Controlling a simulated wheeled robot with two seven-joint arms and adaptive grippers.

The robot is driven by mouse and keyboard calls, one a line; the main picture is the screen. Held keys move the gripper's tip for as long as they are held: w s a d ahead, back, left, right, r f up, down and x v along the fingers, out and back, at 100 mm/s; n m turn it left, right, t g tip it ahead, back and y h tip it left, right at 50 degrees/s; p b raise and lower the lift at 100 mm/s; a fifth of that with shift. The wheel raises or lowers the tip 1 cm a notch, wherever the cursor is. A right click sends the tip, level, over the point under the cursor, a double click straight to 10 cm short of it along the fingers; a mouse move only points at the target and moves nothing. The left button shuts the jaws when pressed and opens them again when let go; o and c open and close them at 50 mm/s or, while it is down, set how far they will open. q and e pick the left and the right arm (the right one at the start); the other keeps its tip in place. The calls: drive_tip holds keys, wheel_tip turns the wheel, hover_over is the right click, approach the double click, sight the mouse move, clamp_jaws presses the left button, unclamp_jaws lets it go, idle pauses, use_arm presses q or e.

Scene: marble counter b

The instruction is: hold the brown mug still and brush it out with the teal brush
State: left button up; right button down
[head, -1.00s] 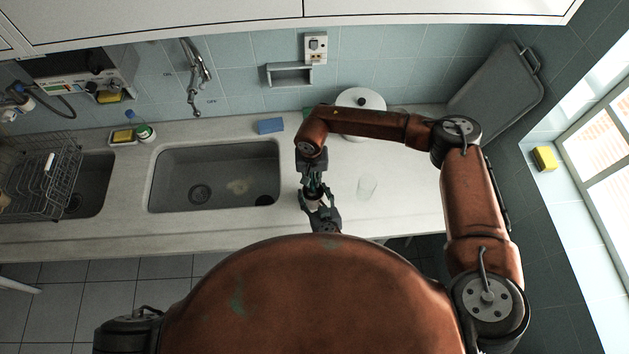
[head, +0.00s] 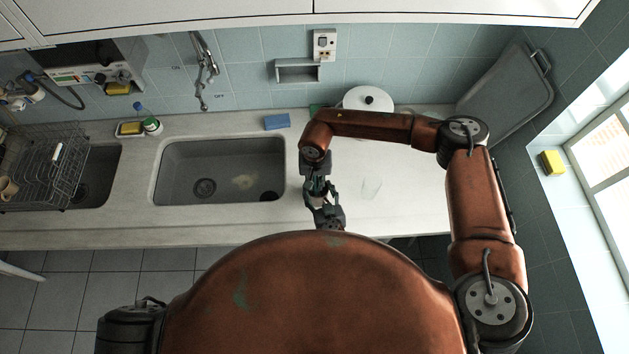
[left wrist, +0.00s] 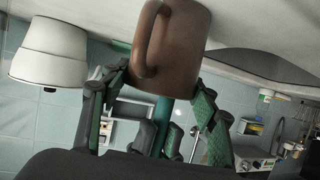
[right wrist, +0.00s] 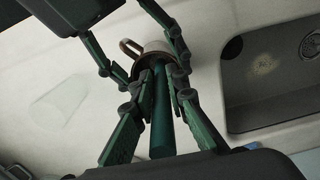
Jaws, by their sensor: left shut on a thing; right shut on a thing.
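The brown mug (left wrist: 178,50) is held between the fingers of my left gripper (left wrist: 160,85), over the counter. Its handle shows clearly in the left wrist view, and its pale inside and rim show in the right wrist view (right wrist: 155,48). My right gripper (right wrist: 158,88) is shut on the teal brush (right wrist: 161,125). The brush shaft runs to the mug's mouth; its far end is hidden by the mug. In the head view my right gripper (head: 317,187) is just above the mug and my left gripper (head: 327,212) is on its near side.
A clear glass (head: 371,188) stands on the counter to the right. The sink (head: 220,170) lies left of the grippers. A blue sponge (head: 277,122) and a white lidded pot (head: 368,99) are at the back. The counter right of the glass is clear.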

drive_tip(key=shift+s+d, duration=0.1)
drive_tip(key=shift+d, duration=0.4)
drive_tip(key=shift+d, duration=0.15)
drive_tip(key=shift+w+a, duration=0.25)
drive_tip(key=shift+w, duration=0.9)
drive_tip(key=shift+a, duration=0.15)
